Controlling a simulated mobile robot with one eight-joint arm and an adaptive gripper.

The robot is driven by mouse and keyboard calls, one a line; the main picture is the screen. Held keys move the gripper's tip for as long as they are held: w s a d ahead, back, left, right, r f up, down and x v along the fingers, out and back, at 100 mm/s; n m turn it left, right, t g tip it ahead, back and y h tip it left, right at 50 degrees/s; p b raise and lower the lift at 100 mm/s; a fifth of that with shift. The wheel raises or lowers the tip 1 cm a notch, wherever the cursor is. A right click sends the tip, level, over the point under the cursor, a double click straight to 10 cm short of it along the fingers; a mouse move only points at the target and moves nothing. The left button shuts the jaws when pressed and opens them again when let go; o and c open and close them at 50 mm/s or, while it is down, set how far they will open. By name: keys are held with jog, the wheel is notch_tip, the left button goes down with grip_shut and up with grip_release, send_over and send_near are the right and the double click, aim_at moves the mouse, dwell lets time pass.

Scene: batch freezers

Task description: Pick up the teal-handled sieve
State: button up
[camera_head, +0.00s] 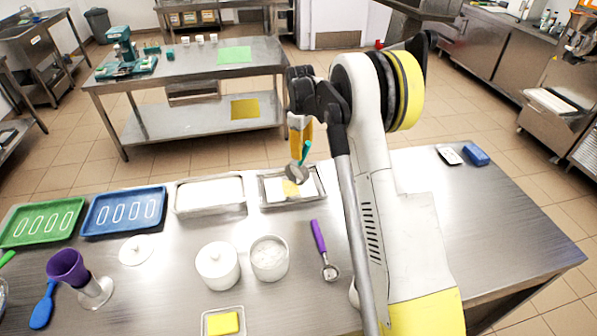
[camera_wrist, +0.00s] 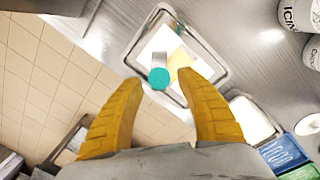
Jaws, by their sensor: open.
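The teal-handled sieve (camera_head: 296,172) shows in the head view at the near tips of my gripper, over a shallow metal tray (camera_head: 264,193). Its teal handle points up and its grey bowl is at the lower end. In the wrist view the round teal handle end (camera_wrist: 159,78) faces the camera, with a grey part behind it. My gripper (camera_head: 301,140) is above the tray, fingers pointing down. In the wrist view the yellow fingers of my gripper (camera_wrist: 163,80) are spread apart, with the handle end showing between their tips. I cannot tell whether they touch it.
The tray has a white lining and a yellow item (camera_wrist: 180,62). Another metal tray (camera_head: 209,211) is left. The tabletop right of my arm is mostly clear.

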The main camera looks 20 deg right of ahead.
aim_at(301, 166)
notch_tip(301, 166, down, 4)
jog(key=shift+a+f+b, duration=0.1)
jog(key=shift+f+b, duration=0.05)
jog(key=shift+b, duration=0.15)
grip_shut()
